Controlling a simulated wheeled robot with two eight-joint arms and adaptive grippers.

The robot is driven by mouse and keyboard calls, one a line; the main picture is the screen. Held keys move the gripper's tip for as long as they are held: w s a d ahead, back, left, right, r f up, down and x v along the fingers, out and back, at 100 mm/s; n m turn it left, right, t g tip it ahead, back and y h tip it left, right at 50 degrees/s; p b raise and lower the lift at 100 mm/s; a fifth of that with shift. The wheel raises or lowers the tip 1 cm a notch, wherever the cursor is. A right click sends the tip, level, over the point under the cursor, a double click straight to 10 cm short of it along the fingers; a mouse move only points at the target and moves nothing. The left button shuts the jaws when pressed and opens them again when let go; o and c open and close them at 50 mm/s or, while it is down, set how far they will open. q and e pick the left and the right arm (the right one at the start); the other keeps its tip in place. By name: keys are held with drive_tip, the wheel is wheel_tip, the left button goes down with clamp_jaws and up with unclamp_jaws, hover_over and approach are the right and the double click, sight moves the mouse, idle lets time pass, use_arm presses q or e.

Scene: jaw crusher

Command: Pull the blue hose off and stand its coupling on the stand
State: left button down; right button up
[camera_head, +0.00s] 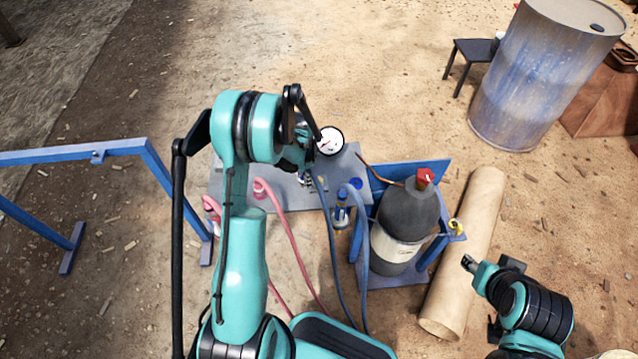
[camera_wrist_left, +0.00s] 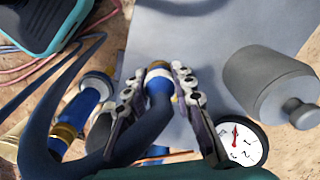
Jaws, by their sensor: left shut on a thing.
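My left gripper (camera_head: 303,150) is over the grey panel (camera_head: 338,168), its tips partly hidden by its own arm. In the left wrist view its fingers (camera_wrist_left: 160,88) are closed around a blue coupling (camera_wrist_left: 159,76) with a pale band. A dark blue hose (camera_wrist_left: 142,132) runs from it, and a blue hose (camera_head: 333,255) hangs down in the head view. A second blue coupling with brass ends (camera_wrist_left: 88,100) is beside the gripper; it shows in the head view (camera_head: 342,207). Whether the held coupling touches the panel is unclear. My right gripper (camera_head: 469,263) is at lower right, its jaws too small to judge.
A round gauge (camera_head: 329,140) is close beside my left gripper. Pink hoses (camera_head: 287,232) hang left of the blue ones. A blue rail (camera_head: 120,149) is at left.

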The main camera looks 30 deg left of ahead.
use_arm(q)
drive_tip(key=shift+w+f+b, duration=0.1)
drive_tip(key=shift+f+b, duration=0.2)
drive_tip(key=shift+f, duration=0.25)
drive_tip(key=b, duration=0.2)
hover_over(305, 195)
wheel_tip(305, 195, down, 4)
drive_tip(key=shift+f, duration=0.1)
drive_tip(key=shift+f+b, duration=0.5)
drive_tip(key=shift+f, duration=0.15)
drive_tip(key=shift+f, duration=0.1)
drive_tip(key=c, duration=1.2)
unclamp_jaws()
wheel_tip(305, 195, up, 12)
